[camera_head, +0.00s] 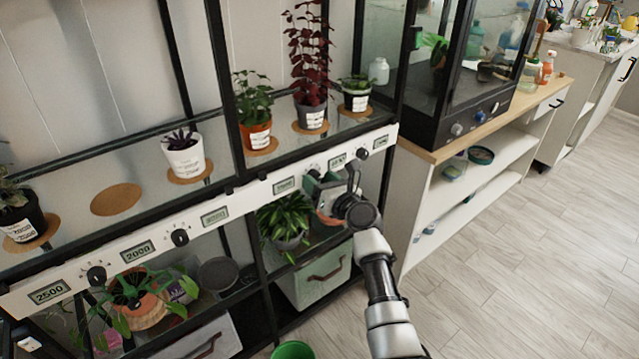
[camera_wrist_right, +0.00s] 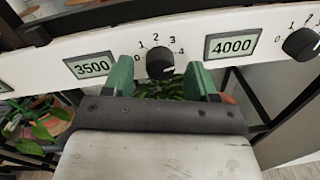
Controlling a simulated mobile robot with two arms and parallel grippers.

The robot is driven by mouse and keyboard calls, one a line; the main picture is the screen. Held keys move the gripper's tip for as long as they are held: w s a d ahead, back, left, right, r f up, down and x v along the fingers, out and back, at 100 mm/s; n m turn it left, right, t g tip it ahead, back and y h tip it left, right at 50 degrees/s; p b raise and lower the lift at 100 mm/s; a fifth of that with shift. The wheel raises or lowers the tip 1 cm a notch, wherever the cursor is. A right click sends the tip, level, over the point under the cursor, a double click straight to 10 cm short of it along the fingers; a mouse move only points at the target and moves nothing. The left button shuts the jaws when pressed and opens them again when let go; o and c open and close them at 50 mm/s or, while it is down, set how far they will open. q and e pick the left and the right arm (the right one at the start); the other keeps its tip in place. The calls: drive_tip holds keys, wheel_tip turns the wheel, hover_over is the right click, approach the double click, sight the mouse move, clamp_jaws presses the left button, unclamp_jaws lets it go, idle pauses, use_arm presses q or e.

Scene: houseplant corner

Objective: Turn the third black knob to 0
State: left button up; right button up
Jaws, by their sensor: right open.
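The third black knob from the left (camera_head: 314,170) sits on the white front panel (camera_head: 232,206) of the plant shelf, partly hidden by my right gripper (camera_head: 331,182). In the right wrist view the same knob (camera_wrist_right: 160,62) shows between the 3500 and 4000 displays. My left gripper is not in view.
Another black knob (camera_wrist_right: 302,45) is right of the 4000 display. Two more knobs, (camera_head: 96,275) and (camera_head: 180,237), are further left. Potted plants, such as a red-leaved one (camera_head: 309,60), stand above the panel. A leafy plant (camera_head: 286,218) and green box (camera_head: 316,275) are below.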

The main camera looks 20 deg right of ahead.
drive_tip(key=shift+w, duration=0.25)
drive_tip(key=c, duration=0.9)
drive_tip(key=shift+c, duration=0.2)
